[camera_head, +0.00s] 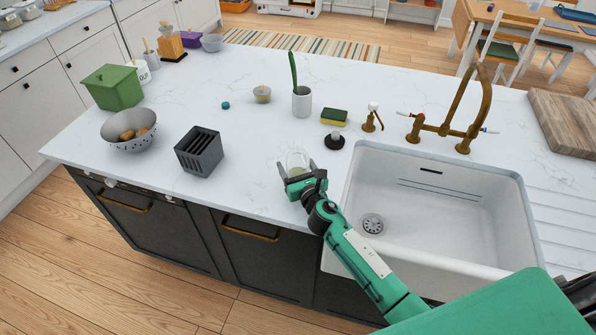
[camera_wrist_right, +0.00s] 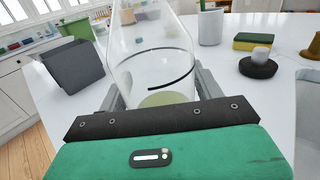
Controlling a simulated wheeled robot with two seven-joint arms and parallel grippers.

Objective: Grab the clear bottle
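The clear bottle (camera_head: 297,160) stands upright on the white counter, left of the sink; its see-through body fills the middle of the right wrist view (camera_wrist_right: 150,55). My right gripper (camera_head: 301,174) is at the bottle, with one finger on each side of it. In the right wrist view my right gripper (camera_wrist_right: 160,95) has its fingers spread about as wide as the bottle, with a small gap seeming to show at the right finger. The bottle's lower part is partly hidden by the gripper. My left gripper is not in view.
A dark slotted holder (camera_head: 199,152) stands left of the bottle. A black-based brush (camera_head: 334,141), a sponge (camera_head: 334,117) and a white cup (camera_head: 302,101) with a green utensil are behind it. The sink (camera_head: 440,205) is to the right. The counter between holder and bottle is clear.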

